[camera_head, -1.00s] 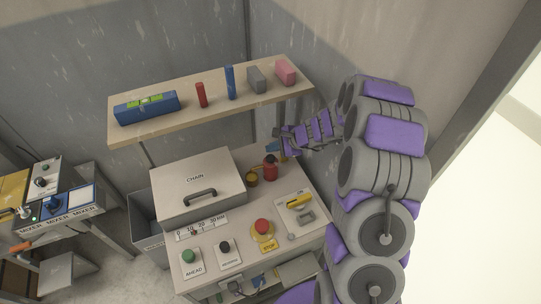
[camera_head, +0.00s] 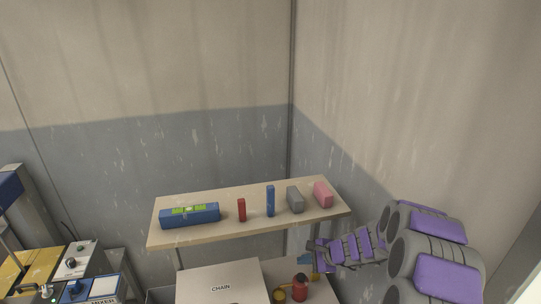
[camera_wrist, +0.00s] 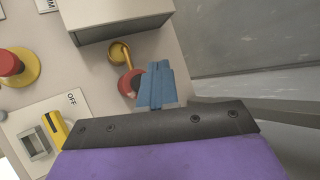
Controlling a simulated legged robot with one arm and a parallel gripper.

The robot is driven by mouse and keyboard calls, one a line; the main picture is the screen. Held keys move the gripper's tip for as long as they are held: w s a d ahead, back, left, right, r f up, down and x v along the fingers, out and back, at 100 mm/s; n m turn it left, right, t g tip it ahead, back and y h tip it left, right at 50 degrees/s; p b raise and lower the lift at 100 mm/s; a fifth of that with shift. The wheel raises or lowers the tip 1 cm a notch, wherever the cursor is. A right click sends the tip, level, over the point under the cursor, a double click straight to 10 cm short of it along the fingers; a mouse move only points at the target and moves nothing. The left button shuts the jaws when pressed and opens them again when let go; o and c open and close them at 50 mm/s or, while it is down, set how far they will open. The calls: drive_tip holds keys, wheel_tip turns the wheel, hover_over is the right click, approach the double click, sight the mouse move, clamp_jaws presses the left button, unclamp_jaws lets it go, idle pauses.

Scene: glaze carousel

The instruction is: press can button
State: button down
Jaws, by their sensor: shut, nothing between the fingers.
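The red can (camera_head: 300,288) stands on the cabinet top at the lower edge of the head view, beside a small yellow cup (camera_head: 279,295). In the wrist view the can (camera_wrist: 127,84) is seen from above, just left of my fingertips and partly hidden by them. The yellow part (camera_wrist: 118,54) lies beyond it. My gripper (camera_wrist: 156,72) has blue fingers, shut and empty. In the head view my gripper (camera_head: 306,258) is small, just behind and above the can. I cannot tell whether the fingers touch the can, nor make out a button on it clearly.
A box marked CHAIN (camera_head: 220,285) stands left of the can. A red stop button (camera_wrist: 9,64) and a yellow switch (camera_wrist: 55,127) are at left in the wrist view. A wall closes the right side.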

drive_tip(key=s+a+r+n+g, duration=0.2)
drive_tip(key=s+a+r+n, duration=0.4)
drive_tip(key=s, duration=0.4)
drive_tip(key=s+a+r+n+g, duration=0.35)
drive_tip(key=s+r, duration=0.35)
drive_tip(key=s, duration=0.3)
drive_tip(key=s+d+r+n+g+h, duration=0.1)
drive_tip(key=s+d+r+n+h, duration=0.1)
drive_tip(key=s, duration=1)
drive_tip(key=s+d+r+n+h, duration=0.2)
drive_tip(key=s+d+n+h, duration=0.2)
drive_tip(key=s+d, duration=0.3)
drive_tip(key=s+h, duration=0.1)
drive_tip(key=s, duration=0.4)
drive_tip(key=shift+n+g, duration=0.35)
